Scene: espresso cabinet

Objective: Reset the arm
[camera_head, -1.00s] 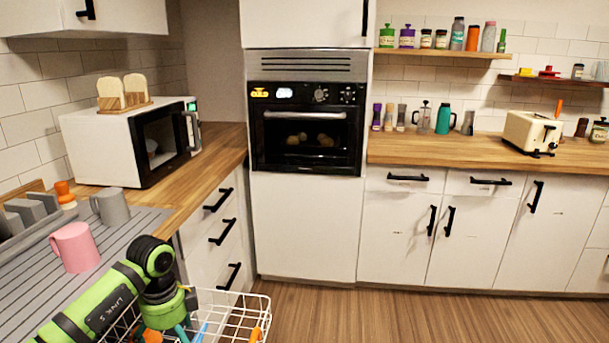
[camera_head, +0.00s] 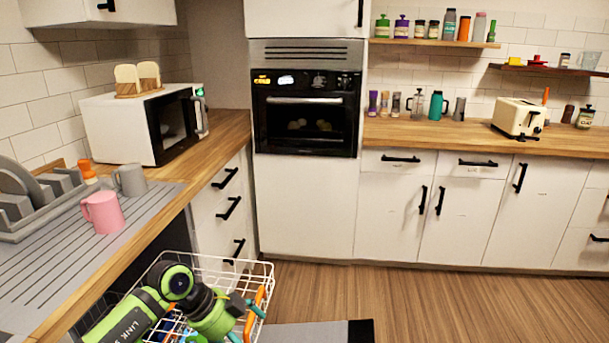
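My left arm, green and black, comes in from the bottom left in the head view. Its gripper (camera_head: 247,322) points down to the right over the white wire basket (camera_head: 262,268). Two teal fingertips show apart, so it looks open. An orange item (camera_head: 264,294) by the basket's right side lies close to the fingers; I cannot tell whether they touch it. I see nothing clearly held. My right gripper is not in view.
A pink mug (camera_head: 103,213) and grey mug (camera_head: 130,180) stand on the left counter, near a grey dish rack (camera_head: 45,207). A microwave (camera_head: 130,125) stands behind them. The oven (camera_head: 306,112) is straight ahead. The wooden floor (camera_head: 450,300) at right is clear.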

